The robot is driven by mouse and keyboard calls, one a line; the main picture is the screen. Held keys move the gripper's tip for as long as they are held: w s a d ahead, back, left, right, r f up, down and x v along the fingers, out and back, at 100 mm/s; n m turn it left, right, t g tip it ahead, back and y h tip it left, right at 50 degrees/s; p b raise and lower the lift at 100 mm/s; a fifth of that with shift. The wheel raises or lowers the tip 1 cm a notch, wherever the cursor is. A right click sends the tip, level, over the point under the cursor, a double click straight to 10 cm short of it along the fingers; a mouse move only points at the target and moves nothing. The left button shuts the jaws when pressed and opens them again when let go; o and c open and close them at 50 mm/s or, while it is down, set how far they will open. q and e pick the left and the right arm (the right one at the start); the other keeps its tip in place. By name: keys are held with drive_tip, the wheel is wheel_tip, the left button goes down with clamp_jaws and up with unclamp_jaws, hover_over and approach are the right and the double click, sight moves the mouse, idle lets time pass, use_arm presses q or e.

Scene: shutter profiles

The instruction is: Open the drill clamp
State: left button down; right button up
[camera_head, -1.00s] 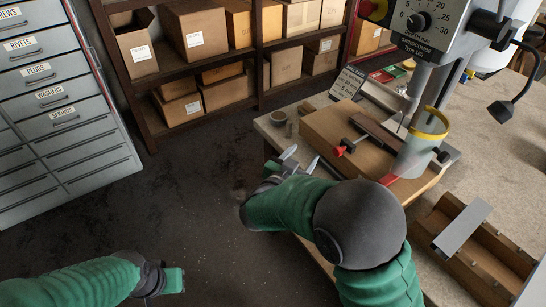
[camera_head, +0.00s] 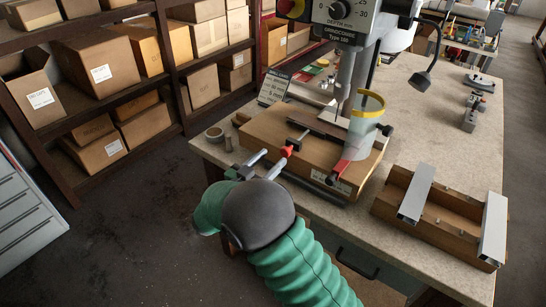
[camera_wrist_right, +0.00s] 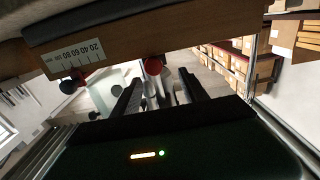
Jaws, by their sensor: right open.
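The drill clamp (camera_head: 297,142) sits on the brown wooden block under the drill, with a red knob (camera_head: 286,152) at its near left end. My right gripper (camera_head: 268,163) is open and empty, just left of and in front of the red knob. Its two fingers point toward the block and do not appear to touch the knob. In the right wrist view the red knob (camera_wrist_right: 153,66) shows beyond the open fingers (camera_wrist_right: 160,92), below the block's edge. A second, darker knob (camera_wrist_right: 73,84) shows to its left. My left gripper is out of view.
The drill's clear guard with a yellow rim (camera_head: 365,115) stands right of the clamp. A tape roll (camera_head: 214,134) lies at the bench's left corner. A wooden tray with metal profiles (camera_head: 435,212) lies at right. Shelves of boxes (camera_head: 85,70) stand behind; floor between is clear.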

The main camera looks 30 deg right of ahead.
sight(285, 154)
drive_tip(key=d, duration=0.3)
drive_tip(key=d+f, duration=0.1)
drive_tip(key=d, duration=0.1)
drive_tip(key=shift+w+d, duration=0.25)
drive_tip(key=shift+w, duration=0.15)
drive_tip(key=shift+d+g, duration=0.1)
drive_tip(key=shift+g, duration=0.2)
drive_tip(key=shift+a+r, duration=0.2)
drive_tip(key=shift+a, duration=0.4)
drive_tip(key=shift+c, duration=1.1)
drive_tip(key=shift+a+r, duration=0.1)
drive_tip(key=shift+a, duration=0.4)
drive_tip(key=c, duration=0.4)
drive_tip(key=shift+d, duration=0.1)
drive_tip(key=c, duration=0.3)
drive_tip(key=shift+s+d, duration=0.15)
drive_tip(key=shift+d, duration=0.1)
clamp_jaws()
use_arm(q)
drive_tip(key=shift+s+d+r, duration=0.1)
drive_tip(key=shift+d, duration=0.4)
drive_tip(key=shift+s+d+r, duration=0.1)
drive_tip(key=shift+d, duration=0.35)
use_arm(e)
drive_tip(key=shift+r, duration=0.1)
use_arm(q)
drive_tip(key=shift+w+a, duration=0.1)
use_arm(e)
drive_tip(key=shift+r, duration=0.15)
